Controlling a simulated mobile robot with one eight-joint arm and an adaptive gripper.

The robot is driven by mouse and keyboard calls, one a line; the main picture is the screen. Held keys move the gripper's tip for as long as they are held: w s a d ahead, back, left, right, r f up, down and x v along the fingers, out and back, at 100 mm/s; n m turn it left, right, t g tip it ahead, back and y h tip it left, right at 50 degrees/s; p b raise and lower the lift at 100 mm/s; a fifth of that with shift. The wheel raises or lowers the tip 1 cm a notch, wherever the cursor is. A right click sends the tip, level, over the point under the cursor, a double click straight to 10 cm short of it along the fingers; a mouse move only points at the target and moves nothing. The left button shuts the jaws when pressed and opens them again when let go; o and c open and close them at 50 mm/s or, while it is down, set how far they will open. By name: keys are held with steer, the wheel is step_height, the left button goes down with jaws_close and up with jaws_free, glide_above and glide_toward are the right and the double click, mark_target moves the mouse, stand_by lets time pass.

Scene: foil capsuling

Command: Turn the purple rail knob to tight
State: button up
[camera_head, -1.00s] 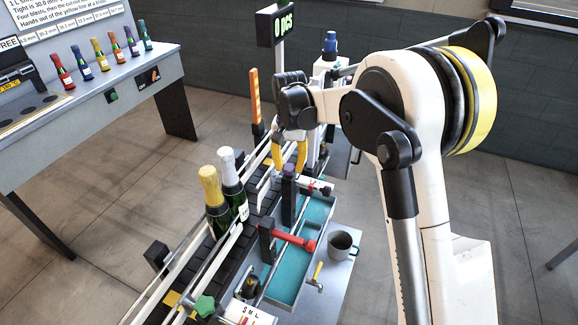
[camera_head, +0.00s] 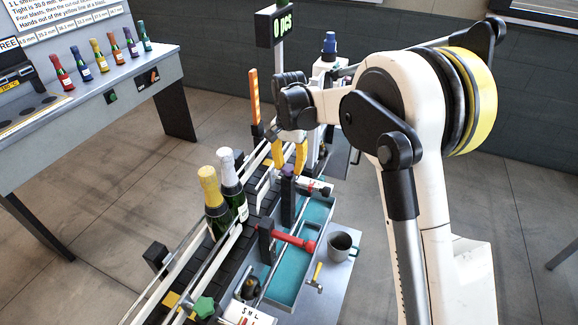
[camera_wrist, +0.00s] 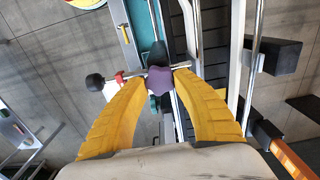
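The purple rail knob (camera_head: 287,171) sits on top of a dark post beside the conveyor. In the wrist view the purple knob (camera_wrist: 160,82) shows between the two yellow fingertips. My gripper (camera_head: 289,166) points down over the knob, with one finger on each side. The fingers look open in the wrist view (camera_wrist: 160,78), with their tips close to the knob's sides. I cannot tell whether either tip touches it. The knob's markings are not readable.
A red-handled clamp (camera_head: 295,240), a green knob (camera_head: 204,306) and a grey mug (camera_head: 341,245) are nearer the front. Two bottles (camera_head: 214,200) stand on the conveyor at left. An orange upright (camera_head: 255,97) rises behind. A teal tray (camera_head: 284,286) lies beside the rails.

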mark_target(289, 167)
steer(key=o, duration=0.4)
steer(key=shift+o, duration=0.2)
step_height(289, 167, up, 12)
stand_by(0.4)
